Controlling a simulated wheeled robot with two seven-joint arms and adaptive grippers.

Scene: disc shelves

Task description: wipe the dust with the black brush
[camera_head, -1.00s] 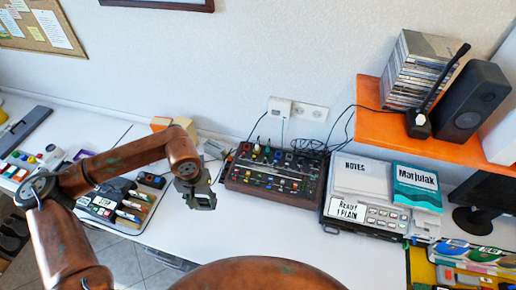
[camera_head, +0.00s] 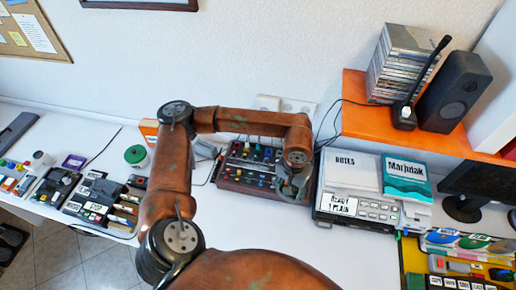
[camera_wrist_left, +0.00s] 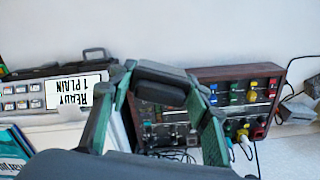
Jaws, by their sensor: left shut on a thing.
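My left gripper (camera_head: 292,188) is at the front right edge of the dark mixer (camera_head: 238,176) in the head view, above the white desk. In the left wrist view, its fingers (camera_wrist_left: 160,82) are closed on a dark bar-like thing, the black brush (camera_wrist_left: 160,73), which spans between the fingertips. The brush is too small to make out in the head view. The mixer shows behind and right of the fingers in the wrist view, with coloured knobs. I cannot make out any dust in these frames. My right gripper is not in view.
A grey device (camera_head: 355,212) labelled READY 1 PLAIN stands right of the mixer, with notes on top. An orange shelf (camera_head: 400,135) above it holds a disc stack, a microphone and a speaker (camera_head: 455,92). The front middle of the desk (camera_head: 270,235) is clear.

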